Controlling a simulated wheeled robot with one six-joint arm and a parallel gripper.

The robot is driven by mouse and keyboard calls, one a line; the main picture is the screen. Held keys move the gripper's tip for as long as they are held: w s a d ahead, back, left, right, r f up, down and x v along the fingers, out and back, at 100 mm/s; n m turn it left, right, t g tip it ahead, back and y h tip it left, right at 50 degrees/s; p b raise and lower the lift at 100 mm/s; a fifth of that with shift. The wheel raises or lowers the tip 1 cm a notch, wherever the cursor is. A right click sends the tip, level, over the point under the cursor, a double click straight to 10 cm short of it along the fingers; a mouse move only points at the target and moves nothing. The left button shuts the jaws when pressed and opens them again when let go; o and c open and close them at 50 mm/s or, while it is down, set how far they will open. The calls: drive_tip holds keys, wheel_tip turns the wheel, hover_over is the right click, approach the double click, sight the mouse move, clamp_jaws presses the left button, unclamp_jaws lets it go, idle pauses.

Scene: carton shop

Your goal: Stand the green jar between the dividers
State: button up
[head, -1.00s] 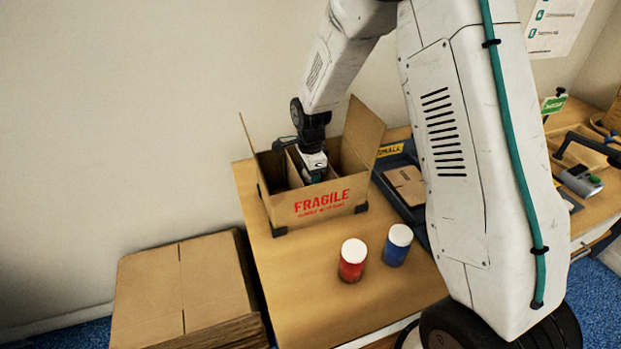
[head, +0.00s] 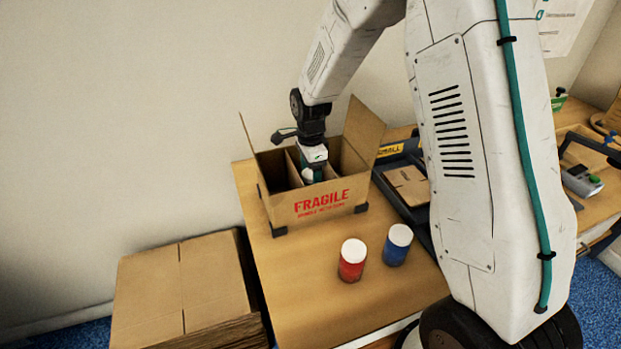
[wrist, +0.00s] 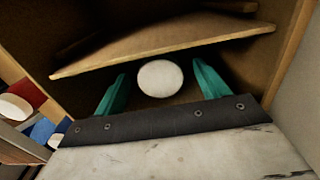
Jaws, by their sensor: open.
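A round white lid (wrist: 160,78) shows inside the carton in the wrist view, next to a cardboard divider (wrist: 165,45). It looks like the top of a jar standing upright, but the jar's body and colour are hidden. My gripper (wrist: 161,70) is open, with one teal finger on each side of the lid and gaps between. In the head view my gripper (head: 311,172) reaches down into the open carton (head: 285,207) marked FRAGILE. The carton's inside is mostly hidden there by its front wall and my gripper.
A red jar (head: 351,265) and a blue jar (head: 396,248), both white-lidded, stand on the table (head: 310,300) in front of the carton. A dark tray (head: 415,222) lies to the right. Flat cardboard (head: 185,285) is stacked at left. The front of the table is clear.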

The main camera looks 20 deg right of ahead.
wheel_tip(320, 180, up, 8)
drive_tip(key=shift+r, duration=0.2)
drive_tip(key=s+d+r+n, duration=0.2)
drive_tip(key=s+r+n, duration=0.6)
drive_tip(key=s+r, duration=0.65)
drive_tip(key=s+d+r+n+t, duration=0.1)
drive_tip(key=s+n, duration=0.9)
drive_tip(key=s, duration=1)
drive_tip(key=shift+s+r, duration=0.15)
drive_tip(key=shift+s, duration=0.15)
